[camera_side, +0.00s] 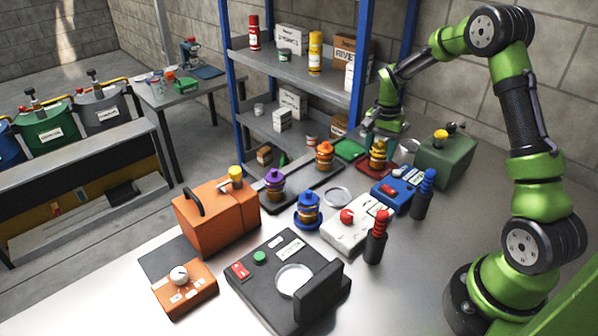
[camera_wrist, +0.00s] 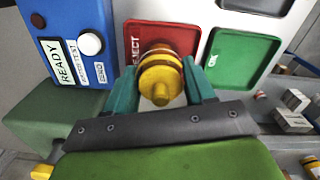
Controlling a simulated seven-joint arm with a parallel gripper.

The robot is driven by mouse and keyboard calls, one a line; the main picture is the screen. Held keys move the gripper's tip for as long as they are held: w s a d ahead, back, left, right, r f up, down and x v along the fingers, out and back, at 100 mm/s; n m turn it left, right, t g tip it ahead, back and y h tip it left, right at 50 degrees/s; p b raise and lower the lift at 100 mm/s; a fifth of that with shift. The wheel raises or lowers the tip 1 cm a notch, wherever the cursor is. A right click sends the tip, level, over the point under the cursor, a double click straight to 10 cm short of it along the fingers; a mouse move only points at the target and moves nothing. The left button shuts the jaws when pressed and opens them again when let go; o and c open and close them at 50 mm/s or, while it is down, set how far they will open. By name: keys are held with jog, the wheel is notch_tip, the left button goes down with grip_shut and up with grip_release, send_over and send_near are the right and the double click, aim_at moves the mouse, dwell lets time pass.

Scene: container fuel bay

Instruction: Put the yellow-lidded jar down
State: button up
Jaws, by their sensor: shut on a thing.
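The yellow-lidded jar (camera_side: 378,152) is at the far side of the table, over the red tray. In the wrist view the jar (camera_wrist: 160,80) shows its yellow lid and amber body between my teal fingers. My gripper (camera_wrist: 161,88) is shut on it; the gripper also shows in the side view (camera_side: 380,139). The red tray (camera_wrist: 144,33) marked REJECT lies under the jar, which hides part of it. Whether the jar's base touches the tray cannot be told. The green tray (camera_wrist: 240,58) lies beside it, empty.
A blue box (camera_side: 396,192) marked READY stands close to the red tray. A green case (camera_side: 447,158) is to the right. Jars with orange (camera_side: 325,152), purple (camera_side: 275,183) and blue (camera_side: 308,205) lids stand nearer. The shelf (camera_side: 290,62) rises behind.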

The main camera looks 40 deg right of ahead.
jog(key=o, duration=1.3)
jog(key=shift+f, duration=0.1)
jog(key=shift+c, duration=0.2)
